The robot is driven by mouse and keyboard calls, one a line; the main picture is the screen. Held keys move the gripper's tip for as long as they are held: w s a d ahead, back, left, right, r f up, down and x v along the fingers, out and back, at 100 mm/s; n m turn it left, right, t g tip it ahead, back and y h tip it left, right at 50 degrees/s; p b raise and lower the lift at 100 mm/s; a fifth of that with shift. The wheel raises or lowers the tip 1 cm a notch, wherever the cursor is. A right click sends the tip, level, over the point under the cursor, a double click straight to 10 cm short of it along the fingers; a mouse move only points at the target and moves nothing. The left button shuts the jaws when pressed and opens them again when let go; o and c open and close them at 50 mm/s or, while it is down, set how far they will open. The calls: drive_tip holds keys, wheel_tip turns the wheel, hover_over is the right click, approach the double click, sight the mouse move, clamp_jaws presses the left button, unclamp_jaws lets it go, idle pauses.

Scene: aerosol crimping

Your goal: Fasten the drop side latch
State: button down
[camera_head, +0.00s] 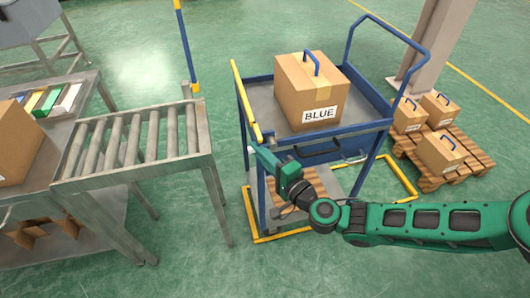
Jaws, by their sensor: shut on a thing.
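The blue cart (372,88) stands in the middle, with a grey deck and a blue push handle at its back right. Its drop side (242,100), topped by a yellow rail, runs along the left edge and looks raised. My gripper (260,152) is at the cart's front left corner, at the near end of the drop side. It is shut on a small part there, apparently the drop side latch. My fingers and wrist hide most of the latch, so its position cannot be told.
A carton marked BLUE (312,90) with a blue handle sits on the cart's deck. A roller conveyor (135,140) stands left of the cart, with a narrow gap between. A wooden pallet (455,178) with several cartons lies at right beside a pillar (431,45). Yellow floor framing (402,178) surrounds the cart.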

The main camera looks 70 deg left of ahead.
drive_tip(key=shift+w+m, duration=0.3)
drive_tip(key=shift+w, duration=0.1)
drive_tip(key=c, duration=1.8)
unclamp_jaws()
drive_tip(key=shift+o, duration=0.3)
drive_tip(key=shift+s, duration=0.15)
drive_tip(key=v, duration=1)
drive_tip(key=shift+d, duration=0.35)
